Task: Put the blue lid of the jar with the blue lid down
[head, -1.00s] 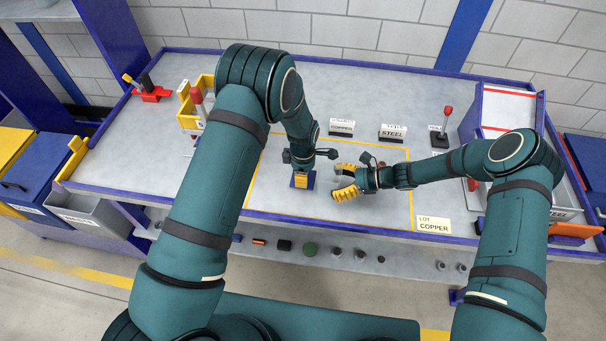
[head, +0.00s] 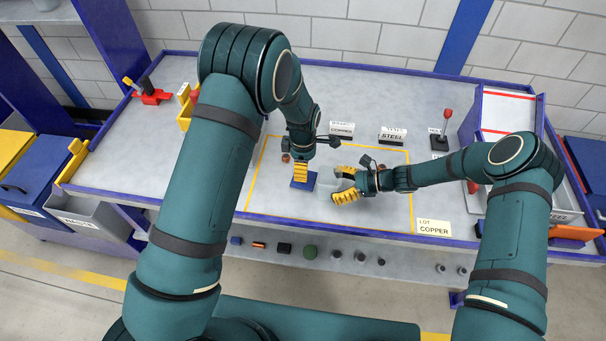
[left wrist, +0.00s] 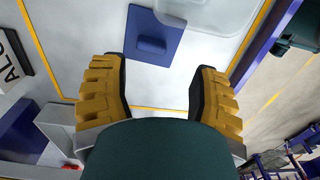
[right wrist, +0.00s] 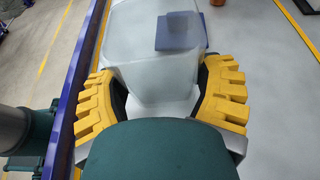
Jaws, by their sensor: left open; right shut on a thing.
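The blue lid (head: 304,181) is a flat square with a raised blue handle and lies on the table inside the yellow outline. It also shows in the left wrist view (left wrist: 160,28). My left gripper (head: 301,177) is open just above the lid, with its fingers apart from the handle. The clear jar (right wrist: 150,75) is see-through and has no lid on its top. My right gripper (head: 344,184) is shut on the jar, to the right of the lid. In the head view the jar is faint and partly hidden by the right fingers.
A small copper-coloured piece (head: 286,158) stands behind the lid. A LOT COPPER card (head: 433,227) lies at the front right.

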